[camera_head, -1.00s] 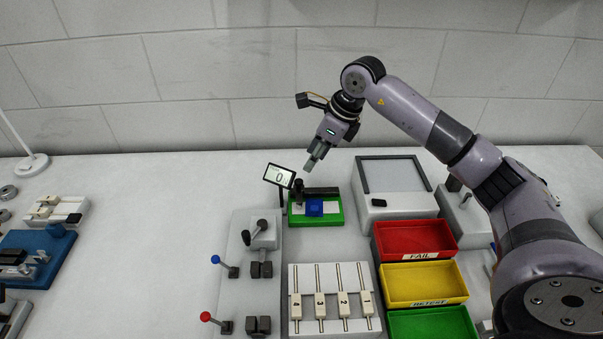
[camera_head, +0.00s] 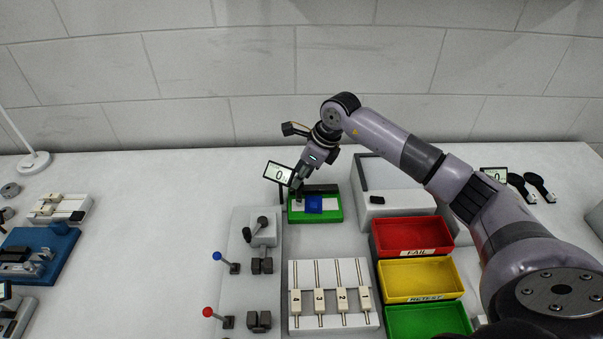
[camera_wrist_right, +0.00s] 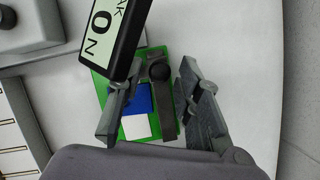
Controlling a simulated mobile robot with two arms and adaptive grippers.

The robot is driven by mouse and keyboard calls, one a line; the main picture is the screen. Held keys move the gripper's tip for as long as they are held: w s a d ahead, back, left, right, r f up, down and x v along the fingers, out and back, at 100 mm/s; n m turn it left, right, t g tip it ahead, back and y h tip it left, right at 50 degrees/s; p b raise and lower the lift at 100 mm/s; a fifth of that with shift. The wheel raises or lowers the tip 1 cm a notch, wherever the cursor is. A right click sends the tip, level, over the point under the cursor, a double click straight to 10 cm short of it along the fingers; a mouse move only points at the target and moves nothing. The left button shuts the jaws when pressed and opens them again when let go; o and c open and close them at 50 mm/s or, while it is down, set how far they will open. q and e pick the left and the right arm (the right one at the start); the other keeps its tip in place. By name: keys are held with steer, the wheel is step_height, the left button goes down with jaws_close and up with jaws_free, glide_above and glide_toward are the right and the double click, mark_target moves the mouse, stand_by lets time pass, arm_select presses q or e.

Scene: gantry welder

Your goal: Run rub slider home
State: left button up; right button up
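A green base (camera_head: 330,216) with a blue pad (camera_head: 314,204) and a white patch stands at the back middle of the bench. In the right wrist view a dark bar with a round knob (camera_wrist_right: 160,72), which looks like the rub slider, lies along the green base beside the blue pad (camera_wrist_right: 133,99). My right gripper (camera_wrist_right: 154,76) is open, its two fingers on either side of the bar and knob with gaps visible. In the head view my right gripper (camera_head: 301,178) is over the left end of the green base and partly hides it. My left gripper is not in view.
Red (camera_head: 412,236), yellow (camera_head: 420,280) and green trays, numbered sliders (camera_head: 333,294) and levers lie in front. The bench at left centre is clear.

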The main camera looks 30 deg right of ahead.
jaws_close()
stand_by(0.5)
steer(key=s+d+b, duration=0.1)
steer(key=d, duration=0.1)
steer(key=s+d, duration=0.1)
steer(key=d, duration=0.2)
steer(key=s+d+b, duration=0.1)
steer(key=s+d, duration=0.1)
steer(key=d, duration=0.1)
steer(key=shift+d+b, duration=0.1)
steer(key=shift+b, duration=0.25)
steer(key=shift+w, duration=0.1)
steer(key=shift+c, duration=1.2)
jaws_free()
steer(key=o, duration=0.4)
steer(key=shift+d, duration=0.1)
steer(key=shift+o, duration=0.4)
